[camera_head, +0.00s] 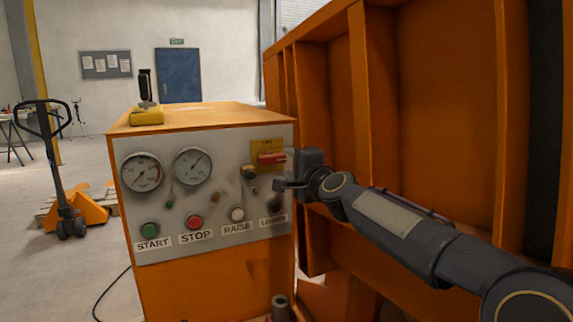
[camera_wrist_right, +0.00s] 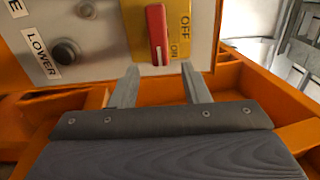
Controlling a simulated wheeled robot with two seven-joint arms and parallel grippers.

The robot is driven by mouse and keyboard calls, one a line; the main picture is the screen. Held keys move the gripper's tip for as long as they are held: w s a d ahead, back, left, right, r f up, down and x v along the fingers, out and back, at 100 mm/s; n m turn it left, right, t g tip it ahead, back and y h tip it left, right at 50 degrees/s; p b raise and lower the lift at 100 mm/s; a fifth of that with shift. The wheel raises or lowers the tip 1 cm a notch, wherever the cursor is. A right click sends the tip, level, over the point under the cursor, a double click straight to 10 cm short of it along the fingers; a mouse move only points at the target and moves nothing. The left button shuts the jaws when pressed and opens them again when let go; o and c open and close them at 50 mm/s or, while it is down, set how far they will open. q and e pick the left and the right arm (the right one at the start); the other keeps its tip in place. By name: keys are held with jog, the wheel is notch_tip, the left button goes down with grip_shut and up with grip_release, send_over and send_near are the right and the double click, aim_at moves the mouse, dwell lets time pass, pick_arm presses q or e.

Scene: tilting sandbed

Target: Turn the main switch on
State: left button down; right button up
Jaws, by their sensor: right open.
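The main switch is a red handle (camera_head: 271,159) on a yellow plate (camera_head: 262,146) at the upper right of the grey control panel. The handle lies level in the head view. In the right wrist view, the red handle (camera_wrist_right: 157,35) is large and near, on the yellow plate (camera_wrist_right: 181,12) marked OFF and ON. My right gripper (camera_head: 279,185) is in front of the panel's right side, just below the handle. In the wrist view, its two fingers (camera_wrist_right: 160,82) are spread and empty, with the handle beyond the gap between them. My left gripper is not in view.
The panel (camera_head: 180,222) also has two gauges, START, STOP and RAISE buttons, and a black LOWER button (camera_wrist_right: 66,50) close to the right gripper. A tall orange ribbed wall (camera_head: 430,90) stands close on the right. A pallet truck (camera_head: 85,212) stands at left on open floor.

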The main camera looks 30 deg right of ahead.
jog(key=s, duration=0.3)
jog(key=shift+s+a, duration=0.1)
jog(key=shift+s, duration=0.2)
jog(key=shift+f, duration=0.1)
jog(key=s+a+f+n+g+y, duration=0.2)
jog(key=s+a+f+n+g, duration=0.3)
jog(key=s+f, duration=0.55)
jog(key=s+a+f+n+g+y, duration=0.1)
jog(key=s+a+f+n+g, duration=0.25)
jog(key=s+f+n, duration=0.45)
jog(key=s+a+f+n+g+y, duration=0.25)
jog(key=s+a+f+n, duration=0.2)
jog(key=s+f, duration=0.8)
notch_tip(320, 180, up, 16)
jog(key=s+g+p, duration=0.1)
jog(key=s+p, duration=0.1)
jog(key=p, duration=1.3)
jog(key=shift+s+a+h, duration=0.35)
jog(key=shift+a, duration=0.05)
